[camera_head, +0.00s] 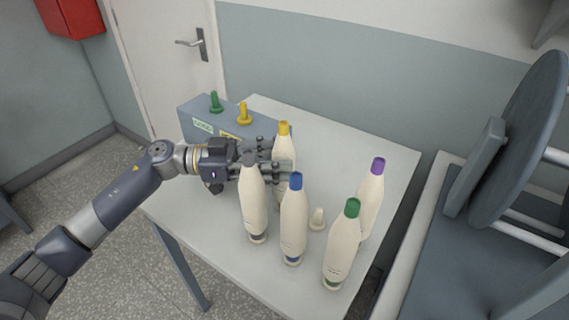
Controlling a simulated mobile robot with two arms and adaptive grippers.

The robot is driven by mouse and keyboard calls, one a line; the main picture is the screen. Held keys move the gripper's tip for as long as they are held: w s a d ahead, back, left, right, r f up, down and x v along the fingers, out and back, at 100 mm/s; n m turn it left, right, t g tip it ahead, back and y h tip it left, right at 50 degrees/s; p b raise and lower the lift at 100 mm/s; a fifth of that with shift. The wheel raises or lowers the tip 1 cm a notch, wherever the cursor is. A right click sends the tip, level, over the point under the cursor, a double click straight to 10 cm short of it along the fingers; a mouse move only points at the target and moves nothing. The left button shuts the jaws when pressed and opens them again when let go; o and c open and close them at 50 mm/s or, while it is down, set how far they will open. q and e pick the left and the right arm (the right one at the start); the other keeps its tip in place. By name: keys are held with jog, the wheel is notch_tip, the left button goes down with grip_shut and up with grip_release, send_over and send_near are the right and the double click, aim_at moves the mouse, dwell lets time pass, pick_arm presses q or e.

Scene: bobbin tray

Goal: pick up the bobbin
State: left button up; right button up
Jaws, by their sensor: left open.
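Several cream bobbins with coloured tops stand upright on the light table (395,160). They are a grey-topped bobbin (253,205), a yellow-topped bobbin (283,143), a blue-topped bobbin (293,225), a green-topped bobbin (342,250) and a purple-topped bobbin (370,198). My left gripper (278,157) is open and comes in from the left, behind the grey-topped bobbin. Its fingers reach the yellow-topped bobbin and overlap its middle in the picture. I cannot tell whether they touch it. The grey-topped bobbin partly hides the gripper. My right gripper is not in view.
A blue-grey box (193,111) with a green knob (215,102), a yellow knob (243,114) and labels stands at the back left. Dark machinery with a large disc (520,140) is at the right. The table's back right is clear.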

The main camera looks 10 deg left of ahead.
pick_arm(q)
jog(key=p+x, duration=0.1)
jog(key=x, duration=0.4)
jog(key=shift+d+f, duration=0.15)
jog(key=shift+d, duration=0.05)
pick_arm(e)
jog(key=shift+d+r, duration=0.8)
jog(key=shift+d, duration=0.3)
pick_arm(q)
jog(key=c, duration=0.9)
jog(key=shift+c, duration=0.7)
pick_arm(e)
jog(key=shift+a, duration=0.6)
